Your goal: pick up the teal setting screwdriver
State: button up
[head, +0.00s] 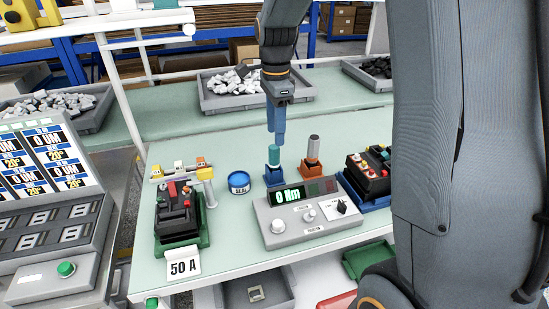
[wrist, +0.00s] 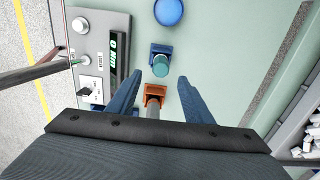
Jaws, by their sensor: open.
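The teal setting screwdriver (head: 273,156) stands upright in a blue holder (head: 273,177) on the pale green bench. In the wrist view its teal top (wrist: 160,66) shows in the blue holder (wrist: 160,52), a little beyond my fingertips. My gripper (head: 276,130) points down over the teal screwdriver in the head view, with its tips just above the handle. The wrist view shows my gripper (wrist: 158,84) open, its two blue fingers apart with nothing held between them. A grey-handled screwdriver (head: 314,147) stands in an orange holder (head: 312,168) just right of the teal one.
A grey torque tester (head: 305,212) with a lit display sits in front of the holders. A blue round tin (head: 239,183) is to the left. A breaker in a green stand (head: 181,215) and another in a blue stand (head: 372,175) flank them.

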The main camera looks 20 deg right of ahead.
aim_at(275, 150)
jog(key=shift+f+p, duration=1.5)
jog(key=shift+f, duration=2.35)
jog(key=c, duration=1.1)
